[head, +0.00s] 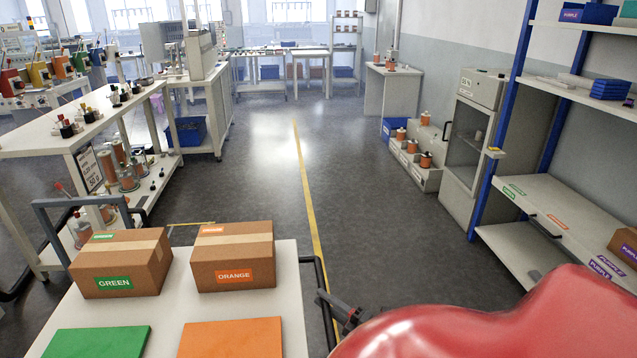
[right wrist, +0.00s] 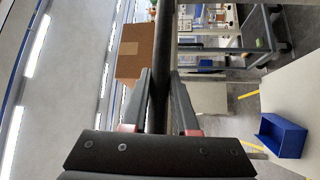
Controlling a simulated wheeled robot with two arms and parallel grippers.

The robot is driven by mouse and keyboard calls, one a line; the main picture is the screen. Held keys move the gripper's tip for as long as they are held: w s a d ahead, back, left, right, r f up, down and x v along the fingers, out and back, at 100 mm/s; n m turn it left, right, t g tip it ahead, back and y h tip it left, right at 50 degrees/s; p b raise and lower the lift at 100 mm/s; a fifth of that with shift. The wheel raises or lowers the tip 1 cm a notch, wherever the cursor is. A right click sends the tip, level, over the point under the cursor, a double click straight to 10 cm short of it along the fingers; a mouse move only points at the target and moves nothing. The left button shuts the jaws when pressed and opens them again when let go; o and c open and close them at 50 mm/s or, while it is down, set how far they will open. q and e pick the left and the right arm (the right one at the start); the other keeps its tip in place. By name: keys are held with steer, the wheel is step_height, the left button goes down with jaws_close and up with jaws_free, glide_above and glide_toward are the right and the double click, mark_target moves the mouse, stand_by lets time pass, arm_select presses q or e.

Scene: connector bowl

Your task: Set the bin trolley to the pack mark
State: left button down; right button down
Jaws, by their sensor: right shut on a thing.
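The bin trolley (head: 297,281) has a white top with dark handle bars at its sides and stands in front of me. On it sit a cardboard box labelled GREEN (head: 121,267) and one labelled ORANGE (head: 233,261), with a green panel (head: 97,343) and an orange panel (head: 231,339) nearer me. My right gripper (head: 325,300) is shut on the trolley's right handle bar. In the right wrist view the dark bar (right wrist: 163,55) runs between its fingers (right wrist: 159,100). A short yellow floor line (head: 190,223) shows beyond the trolley; I cannot tell if it is the pack mark. My left gripper is out of view.
A long yellow line (head: 306,190) runs along the clear grey aisle. A white workbench (head: 60,140) stands at left. Shelving with blue posts (head: 497,140) and a grey cabinet (head: 466,150) stand at right. A blue bin (right wrist: 283,136) shows in the right wrist view.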

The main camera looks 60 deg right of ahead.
steer(key=shift+s+d, duration=0.1)
steer(key=shift+d, duration=0.1)
steer(key=c, duration=1)
jaws_free()
steer(key=o, duration=0.3)
steer(key=shift+s+d, duration=0.1)
steer(key=s, duration=0.5)
steer(key=s+a+f, duration=0.1)
steer(key=s, duration=0.5)
steer(key=s+f, duration=0.1)
steer(key=s, duration=0.5)
steer(key=shift+a+f+b, duration=0.15)
steer(key=shift+a+b, duration=0.25)
